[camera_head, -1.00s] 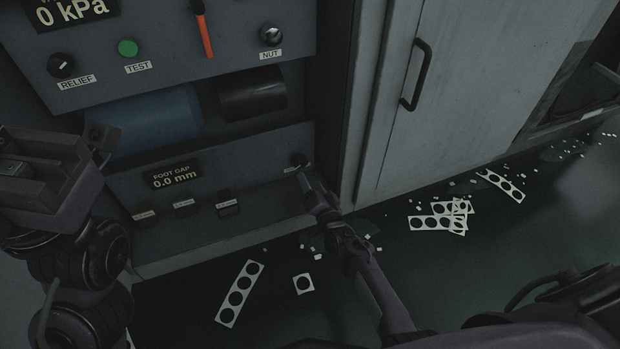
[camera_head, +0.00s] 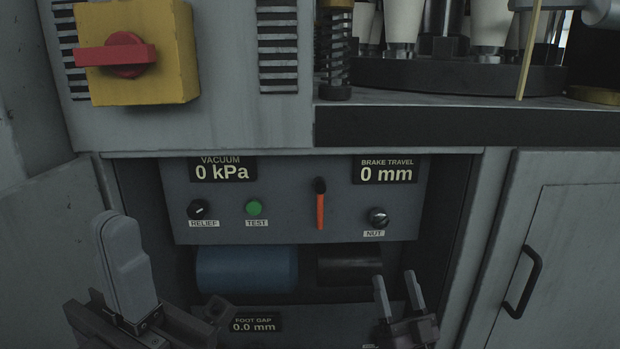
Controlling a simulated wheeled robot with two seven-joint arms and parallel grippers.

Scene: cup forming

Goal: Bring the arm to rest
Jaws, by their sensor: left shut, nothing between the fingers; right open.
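My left gripper (camera_head: 115,228) is at the lower left with its pale grey fingers pointing up, pressed together and empty. My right gripper (camera_head: 397,286) is at the bottom, right of centre, with two thin fingers apart and pointing up. Nothing is between them. It overlaps the lower part of the machine's open bay in the picture. Both arms behind the grippers are mostly out of view.
The control panel (camera_head: 285,222) has a vacuum display reading 0 kPa, a brake travel display reading 0 mm, knobs and an orange lever (camera_head: 320,205). A blue cylinder (camera_head: 245,268) lies below. A cabinet door handle (camera_head: 524,283) is at right. A red switch (camera_head: 118,55) is upper left.

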